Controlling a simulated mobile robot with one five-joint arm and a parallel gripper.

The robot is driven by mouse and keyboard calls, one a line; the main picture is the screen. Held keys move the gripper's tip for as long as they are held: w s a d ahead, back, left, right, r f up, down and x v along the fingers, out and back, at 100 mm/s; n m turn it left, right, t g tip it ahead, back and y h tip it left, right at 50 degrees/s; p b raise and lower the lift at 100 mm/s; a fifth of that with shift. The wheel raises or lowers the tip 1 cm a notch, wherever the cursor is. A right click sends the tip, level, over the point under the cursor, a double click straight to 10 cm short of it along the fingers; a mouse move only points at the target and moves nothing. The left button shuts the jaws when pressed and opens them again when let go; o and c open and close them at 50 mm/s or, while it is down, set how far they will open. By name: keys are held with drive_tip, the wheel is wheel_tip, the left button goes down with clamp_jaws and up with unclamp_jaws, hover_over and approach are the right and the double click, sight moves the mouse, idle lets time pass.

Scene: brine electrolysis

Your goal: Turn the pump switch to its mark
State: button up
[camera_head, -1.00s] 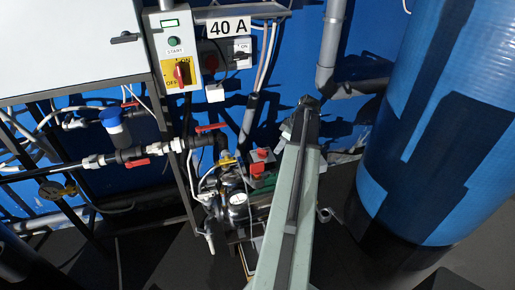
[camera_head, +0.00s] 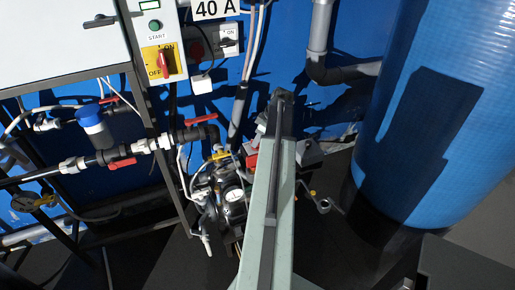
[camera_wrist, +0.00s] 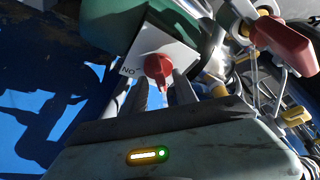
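The pump switch is a red knob (camera_wrist: 158,67) on a white plate (camera_wrist: 179,50) with "ON" lettering that reads upside down in the wrist view. The plate sits on a green rounded housing (camera_wrist: 110,25). My gripper (camera_wrist: 160,92) is open, its two dark fingers pointing at the switch. The knob's narrow end points down into the gap between the fingers. I cannot tell whether either finger touches it. In the head view, my arm covers the gripper and much of the pump area.
A red-handled valve (camera_wrist: 285,40) and pipework stand close right of the gripper in the wrist view. In the head view, a gauge (camera_head: 234,194) lies left of my arm, a large blue tank (camera_head: 430,120) stands right, and a control cabinet (camera_head: 60,40) is upper left.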

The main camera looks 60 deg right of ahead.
drive_tip(key=shift+b+x, duration=0.3)
drive_tip(key=shift+x, duration=0.6)
drive_tip(key=shift+s+r, duration=0.1)
clamp_jaws()
